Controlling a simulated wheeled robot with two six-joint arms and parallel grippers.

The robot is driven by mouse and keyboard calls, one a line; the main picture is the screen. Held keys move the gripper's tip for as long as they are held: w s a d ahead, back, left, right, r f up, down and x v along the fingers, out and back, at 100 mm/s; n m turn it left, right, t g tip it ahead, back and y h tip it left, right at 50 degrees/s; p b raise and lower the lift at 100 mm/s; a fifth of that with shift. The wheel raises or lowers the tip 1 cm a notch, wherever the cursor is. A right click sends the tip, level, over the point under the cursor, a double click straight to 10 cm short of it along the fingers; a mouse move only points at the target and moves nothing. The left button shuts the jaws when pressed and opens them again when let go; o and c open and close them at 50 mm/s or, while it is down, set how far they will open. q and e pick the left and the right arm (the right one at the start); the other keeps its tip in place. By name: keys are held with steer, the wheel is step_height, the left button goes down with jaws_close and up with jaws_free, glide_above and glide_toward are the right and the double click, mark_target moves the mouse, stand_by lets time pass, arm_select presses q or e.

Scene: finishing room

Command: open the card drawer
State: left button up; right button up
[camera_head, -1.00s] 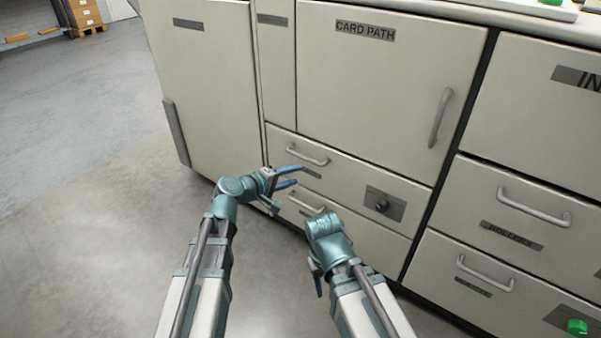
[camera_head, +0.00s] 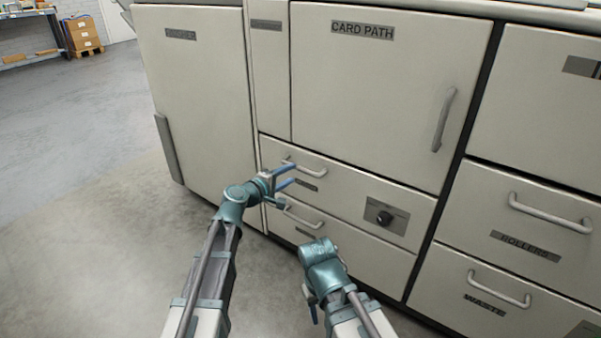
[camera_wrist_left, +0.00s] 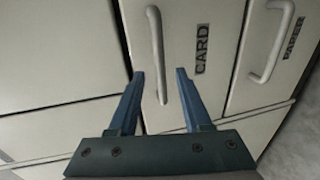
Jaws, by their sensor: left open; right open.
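The card drawer (camera_head: 345,183) is the upper of two drawers under the CARD PATH door, and it looks shut. Its bar handle (camera_head: 313,172) is partly hidden behind my left fingers. My left gripper (camera_head: 291,174) is open at the left part of that handle. In the left wrist view, the drawer front (camera_wrist_left: 187,30) bears the label CARD. Its handle (camera_wrist_left: 157,45) runs down the picture, and its near end shows between the two open fingers (camera_wrist_left: 159,78); I cannot tell whether they touch it. My right gripper (camera_head: 310,302) is open and empty, low in front of the cabinet.
The paper drawer's handle (camera_head: 303,215) is just below, and also shows in the left wrist view (camera_wrist_left: 270,42). A dark knob (camera_head: 384,217) is on a plate to the right. Rollers (camera_head: 550,215) and waste (camera_head: 500,292) drawers are farther right. Open floor (camera_head: 90,230) lies left.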

mark_target(299, 170)
arm_select(q)
steer(key=b+x, duration=0.1)
steer(key=x, duration=0.5)
steer(key=shift+w+d, duration=0.15)
steer(key=shift+w, duration=0.05)
jaws_close()
steer(key=shift+f, duration=0.1)
stand_by(1.2)
